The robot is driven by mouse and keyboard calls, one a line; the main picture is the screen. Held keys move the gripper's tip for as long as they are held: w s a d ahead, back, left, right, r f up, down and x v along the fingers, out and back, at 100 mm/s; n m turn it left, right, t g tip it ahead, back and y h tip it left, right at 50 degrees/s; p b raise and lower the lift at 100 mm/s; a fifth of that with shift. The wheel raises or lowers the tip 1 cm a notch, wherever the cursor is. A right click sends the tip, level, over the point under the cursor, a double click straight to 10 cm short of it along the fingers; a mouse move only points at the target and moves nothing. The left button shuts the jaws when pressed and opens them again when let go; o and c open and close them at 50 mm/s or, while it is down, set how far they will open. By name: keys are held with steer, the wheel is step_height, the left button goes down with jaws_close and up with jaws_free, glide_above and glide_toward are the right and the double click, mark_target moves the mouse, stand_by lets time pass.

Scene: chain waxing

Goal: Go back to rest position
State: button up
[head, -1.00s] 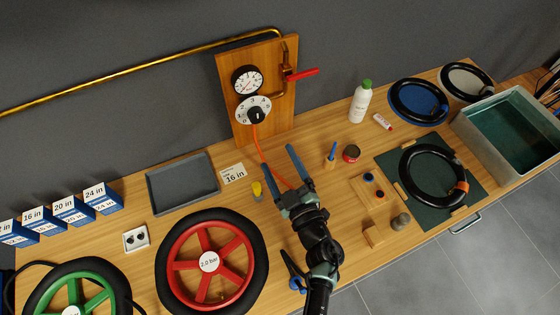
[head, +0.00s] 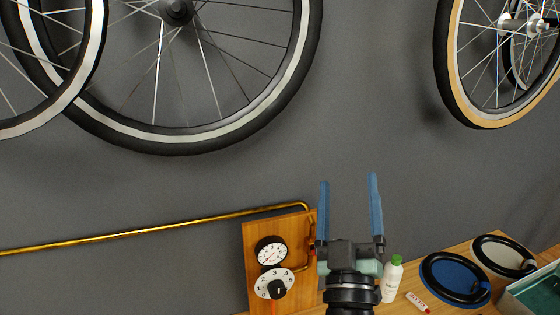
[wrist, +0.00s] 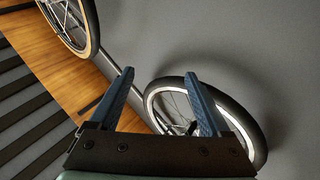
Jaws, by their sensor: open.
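My gripper (head: 349,212) points upward in the head view, in front of the grey wall and just right of the wooden gauge board. Its two blue fingers are spread apart with nothing between them. In the wrist view my gripper (wrist: 163,100) is also open and empty. Behind its fingers there is a wheel (wrist: 235,110) with a black tyre, with a clear look of distance hard to judge.
The gauge board (head: 255,230) with its brass pipe (head: 150,230) is on the wall. A white bottle (head: 391,281), a small tube (head: 417,302), a blue disc with a black ring (head: 452,276) and a teal basin (head: 540,292) are at lower right. Wheels (head: 200,145) hang above.

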steer(key=s+a+r+m+t+y+b, duration=0.1)
steer(key=s+a+r+m+b, duration=0.1)
steer(key=s+a+r, duration=0.3)
steer(key=s+a+r+m+t+y+b, duration=0.1)
steer(key=s+a+r, duration=0.4)
steer(key=s+r, duration=0.7)
step_height(320, 180, up, 4)
steer(key=shift+s+a+m+t+y+b, duration=0.25)
steer(key=shift+m+t+b, duration=0.35)
steer(key=shift+b, duration=0.3)
steer(key=shift+d, duration=0.15)
